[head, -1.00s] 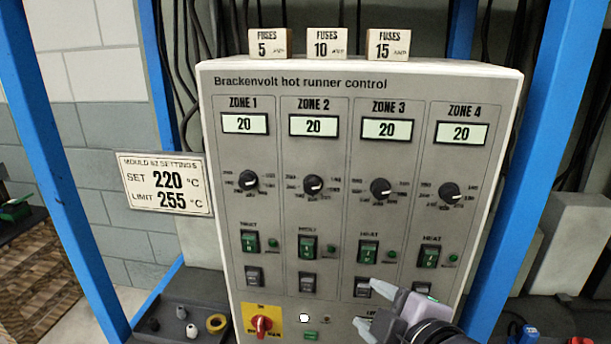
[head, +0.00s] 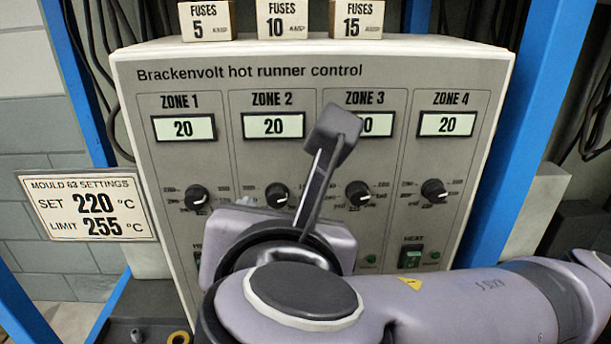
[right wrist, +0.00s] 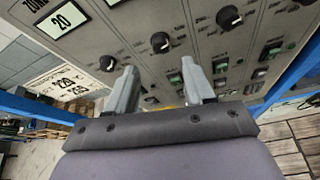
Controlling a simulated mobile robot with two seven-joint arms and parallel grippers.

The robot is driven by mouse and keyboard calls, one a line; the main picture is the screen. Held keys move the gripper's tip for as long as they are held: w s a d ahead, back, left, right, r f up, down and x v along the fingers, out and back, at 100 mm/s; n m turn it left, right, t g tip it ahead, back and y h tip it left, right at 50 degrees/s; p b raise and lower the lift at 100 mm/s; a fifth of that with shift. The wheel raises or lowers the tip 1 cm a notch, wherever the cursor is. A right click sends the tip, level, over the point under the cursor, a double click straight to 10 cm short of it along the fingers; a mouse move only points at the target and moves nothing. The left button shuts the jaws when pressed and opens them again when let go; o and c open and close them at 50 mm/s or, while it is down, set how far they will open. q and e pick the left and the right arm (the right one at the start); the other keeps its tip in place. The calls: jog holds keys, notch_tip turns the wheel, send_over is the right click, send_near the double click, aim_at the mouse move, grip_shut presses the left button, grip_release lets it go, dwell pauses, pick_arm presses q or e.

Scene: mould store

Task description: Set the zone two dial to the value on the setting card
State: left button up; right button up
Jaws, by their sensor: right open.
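The zone two dial (head: 277,194) is a black knob with a white mark, below the ZONE 2 display (head: 273,125), which reads 20. The setting card (head: 88,208) reads SET 220 °C and LIMIT 255 °C. My right gripper (head: 268,208) is in front of the panel, just below the zone two dial; its fingers are mostly hidden there behind my own wrist. In the right wrist view my right gripper (right wrist: 160,70) is open and empty, and what looks like the zone two dial (right wrist: 160,42) lies beyond the fingertips, apart from them. My left gripper is out of view.
The grey control cabinet (head: 150,95) also carries the zone one dial (head: 196,197), zone three dial (head: 358,194) and zone four dial (head: 434,192). Fuse boxes (head: 282,20) stand on top. Blue posts (head: 560,80) flank the cabinet. My right arm covers the lower panel.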

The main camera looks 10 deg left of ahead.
aim_at(278, 200)
jog(key=shift+p+x, duration=0.45)
jog(key=shift+x, duration=3)
jog(key=shift+d, duration=0.1)
grip_shut()
